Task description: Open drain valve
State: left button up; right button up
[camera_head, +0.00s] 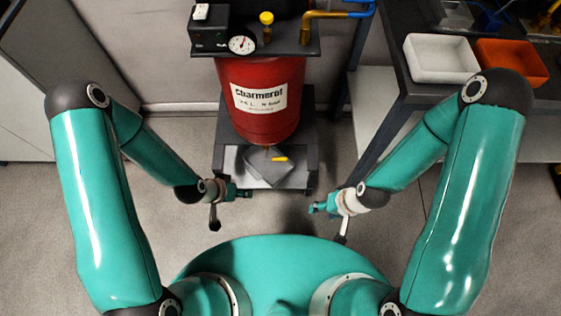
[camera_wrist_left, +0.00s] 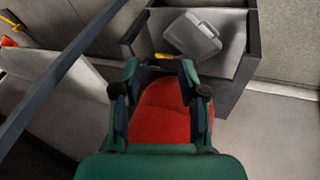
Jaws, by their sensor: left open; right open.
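The red tank (camera_head: 262,115) stands upright on a dark stand. The yellow drain valve handle (camera_head: 279,159) shows below its bottom. My left gripper (camera_head: 240,192) is open and empty, below and left of the handle in the head view. In the left wrist view its spread fingers (camera_wrist_left: 158,72) frame part of the red tank (camera_wrist_left: 160,110). The yellow handle (camera_wrist_left: 163,57) shows there just past the fingertips, with no contact seen. My right gripper (camera_head: 320,207) is open and empty, below and right of the handle in the head view.
A grey container (camera_head: 266,172) lies under the tank; it also shows in the left wrist view (camera_wrist_left: 193,37). A pressure gauge (camera_head: 242,43) and yellow knob (camera_head: 267,19) sit on top. White (camera_head: 440,75) and orange (camera_head: 541,78) bins are on the right table. The floor between the grippers is clear.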

pick_arm(q)
jog(key=w+f+m+t+h+b, duration=0.1)
jog(key=w+f+m+t+b, duration=0.1)
jog(key=w+f+m+b, duration=0.3)
jog(key=w+f+m+t+b, duration=0.1)
jog(key=w+f+b, duration=0.15)
jog(key=f, duration=0.45)
jog(key=m+t+h+b, duration=0.85)
jog(key=m+b, duration=0.75)
jog(key=m, duration=0.5)
send_near(280, 158)
jog(key=shift+n+g, duration=0.3)
jog(key=shift+g, duration=0.15)
jog(key=b+x, duration=0.3)
jog(key=x, duration=0.7)
jog(key=shift+w+f, duration=0.15)
jog(key=shift+w, duration=0.05)
pick_arm(e)
notch_tip(280, 158, down, 29)
pick_arm(q)
jog(key=shift+a, duration=0.1)
grip_shut()
